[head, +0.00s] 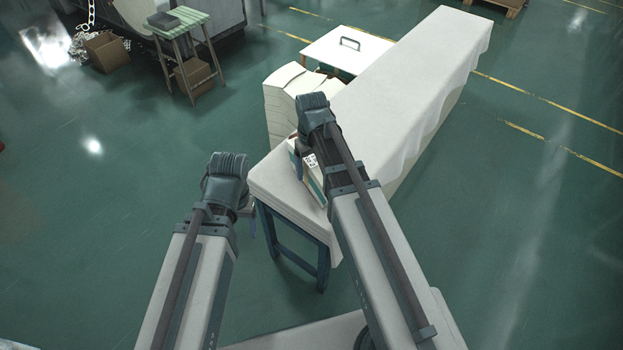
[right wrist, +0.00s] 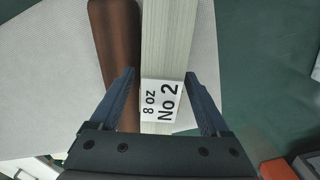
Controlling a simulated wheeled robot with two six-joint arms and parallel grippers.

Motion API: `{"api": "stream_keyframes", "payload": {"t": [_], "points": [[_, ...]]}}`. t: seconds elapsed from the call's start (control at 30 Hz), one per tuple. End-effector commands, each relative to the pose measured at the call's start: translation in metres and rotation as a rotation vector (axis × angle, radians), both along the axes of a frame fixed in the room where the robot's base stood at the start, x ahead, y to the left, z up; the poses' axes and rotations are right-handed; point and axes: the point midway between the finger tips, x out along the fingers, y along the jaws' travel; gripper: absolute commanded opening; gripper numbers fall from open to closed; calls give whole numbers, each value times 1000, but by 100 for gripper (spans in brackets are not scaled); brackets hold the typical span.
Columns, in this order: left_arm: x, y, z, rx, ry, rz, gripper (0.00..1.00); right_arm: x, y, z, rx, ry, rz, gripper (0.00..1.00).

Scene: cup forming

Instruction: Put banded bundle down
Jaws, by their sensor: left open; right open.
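The banded bundle (right wrist: 167,40) is a pale, finely striped stack in the right wrist view. Its white band label (right wrist: 160,101) reads "8 oz No 2". My right gripper (right wrist: 160,74) is open, with one finger on each side of the bundle and a visible gap at the right finger. In the head view a small printed label (head: 310,159) shows beside my right wrist, and the arm hides most of what lies there. My left gripper (head: 249,208) is off the near table's left corner, mostly hidden behind its own wrist, with nothing seen in it.
A brown wooden bar (right wrist: 115,45) lies left of the bundle, close to the left finger. The near table (head: 280,185) has a pale top. A tall pale stack (head: 282,105) stands behind it. A long cloth-covered table (head: 425,75) runs to the back right.

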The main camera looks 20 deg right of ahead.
Motion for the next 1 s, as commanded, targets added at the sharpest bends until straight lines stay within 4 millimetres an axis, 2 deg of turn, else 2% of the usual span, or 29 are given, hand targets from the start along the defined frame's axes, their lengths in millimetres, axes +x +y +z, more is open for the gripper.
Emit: {"api": "stream_keyframes", "payload": {"t": [0.2,0.63,1.0], "points": [[0,0,1,0,0,0,75,0,0,1,0,0,0,78],[0,0,1,0,0,0,75,0,0,1,0,0,0,1],[0,0,1,0,0,0,75,0,0,1,0,0,0,0]]}}
